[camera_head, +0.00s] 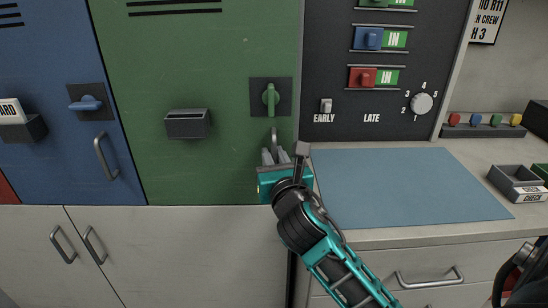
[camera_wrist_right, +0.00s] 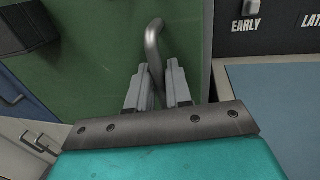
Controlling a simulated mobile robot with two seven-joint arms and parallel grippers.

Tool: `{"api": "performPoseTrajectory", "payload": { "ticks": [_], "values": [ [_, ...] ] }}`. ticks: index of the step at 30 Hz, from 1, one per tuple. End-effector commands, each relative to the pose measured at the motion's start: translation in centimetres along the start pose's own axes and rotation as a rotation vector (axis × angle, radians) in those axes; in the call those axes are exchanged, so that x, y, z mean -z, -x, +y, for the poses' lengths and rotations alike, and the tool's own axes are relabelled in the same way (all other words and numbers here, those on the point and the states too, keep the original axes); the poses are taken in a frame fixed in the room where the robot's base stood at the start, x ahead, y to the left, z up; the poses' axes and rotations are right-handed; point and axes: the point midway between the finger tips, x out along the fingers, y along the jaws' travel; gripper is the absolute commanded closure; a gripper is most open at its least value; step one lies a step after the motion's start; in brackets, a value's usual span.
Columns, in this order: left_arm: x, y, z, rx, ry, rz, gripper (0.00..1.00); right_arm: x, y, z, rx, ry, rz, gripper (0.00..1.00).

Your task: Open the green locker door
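The green locker door (camera_head: 190,80) looks closed, flush with the blue one beside it. Its green turn latch (camera_head: 271,98) stands upright on a dark plate near the door's right edge. Below it is the door's grey bar handle (camera_head: 274,135), which also shows in the right wrist view (camera_wrist_right: 153,42). My right gripper (camera_head: 276,156) is at the handle, with its fingers (camera_wrist_right: 158,88) close on both sides of the bar. The fingers and gripper hide the handle's lower part. My left gripper is in neither view.
A blue locker door (camera_head: 60,90) with a sideways latch (camera_head: 88,103) stands left. A dark bin (camera_head: 187,124) juts from the green door. Right are a dark switch panel (camera_head: 390,110), a counter with a blue mat (camera_head: 410,185), and a small tray (camera_head: 515,183).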

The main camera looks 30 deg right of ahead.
Motion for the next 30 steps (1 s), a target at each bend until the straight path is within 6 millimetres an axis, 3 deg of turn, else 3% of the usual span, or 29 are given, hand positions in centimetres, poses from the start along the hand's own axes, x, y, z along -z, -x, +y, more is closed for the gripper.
{"api": "performPoseTrajectory", "payload": {
  "ticks": [6,30],
  "values": [
    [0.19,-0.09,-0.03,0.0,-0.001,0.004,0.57,0.01,0.03,0.01,0.0,0.0,0.0,1.0],
    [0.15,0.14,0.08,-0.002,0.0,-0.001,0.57,-0.05,-0.36,0.41,0.013,-0.001,0.0,1.0]
  ]
}}
